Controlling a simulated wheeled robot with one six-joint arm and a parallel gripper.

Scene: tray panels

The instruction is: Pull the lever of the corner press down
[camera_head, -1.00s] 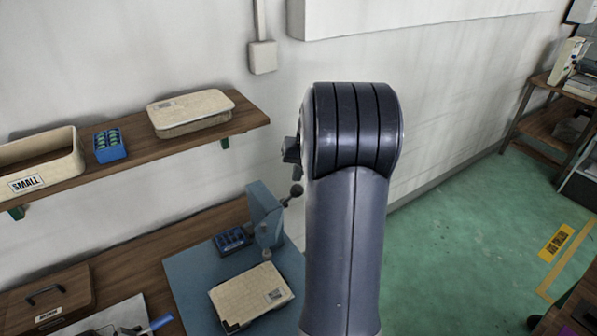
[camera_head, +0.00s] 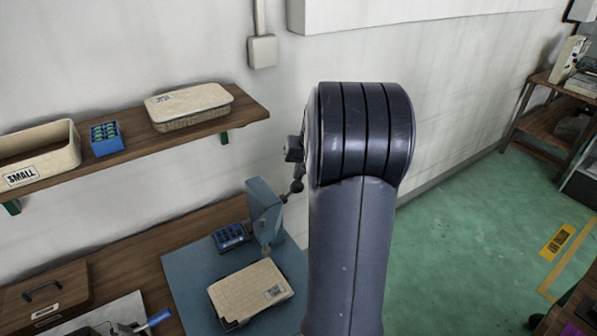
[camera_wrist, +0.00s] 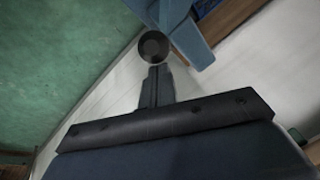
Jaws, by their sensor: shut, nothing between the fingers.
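The corner press (camera_head: 264,210) is a blue upright body at the back of a blue mat on the bench. Its lever ends in a dark round knob (camera_head: 297,186), at the press's right and near its top, close to my arm's left edge. In the wrist view the knob (camera_wrist: 153,47) is just beyond the tips of my gripper (camera_wrist: 156,76), with the blue press body (camera_wrist: 182,32) behind it. My gripper's fingers are together and empty. Whether they touch the knob I cannot tell. In the head view my arm hides most of the gripper.
A cream tin (camera_head: 250,291) and a blue tray of small parts (camera_head: 231,237) are by the press on the blue mat (camera_head: 190,275). A wall shelf (camera_head: 140,138) above holds a bin, a blue box and another tin. Green floor is open at right.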

